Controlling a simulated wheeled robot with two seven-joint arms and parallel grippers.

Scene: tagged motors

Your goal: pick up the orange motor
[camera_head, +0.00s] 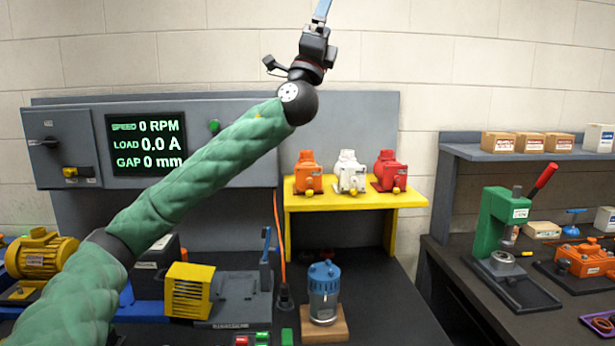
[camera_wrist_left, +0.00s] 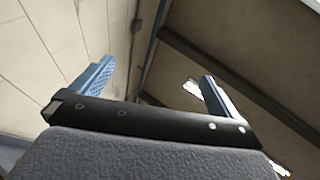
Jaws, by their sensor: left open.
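The orange motor (camera_head: 307,176) stands upright at the left end of a yellow shelf (camera_head: 350,201) in the head view. A white motor (camera_head: 347,175) stands to its right, and a red motor (camera_head: 388,172) is at the right end. Each has a small tag on its front. My left gripper (camera_head: 322,10) points up, well above the orange motor and partly cut off by the top edge. In the left wrist view, its blue fingers (camera_wrist_left: 158,70) are spread apart with nothing between them. That view shows only wall and ceiling. My right gripper is not in view.
A grey control panel (camera_head: 60,150) stands behind my left arm. A blue-topped jar (camera_head: 323,290) on a wooden block sits below the shelf. A yellow motor (camera_head: 42,255) is at far left. A green press (camera_head: 503,230) stands on the right bench. Space above the three motors is clear.

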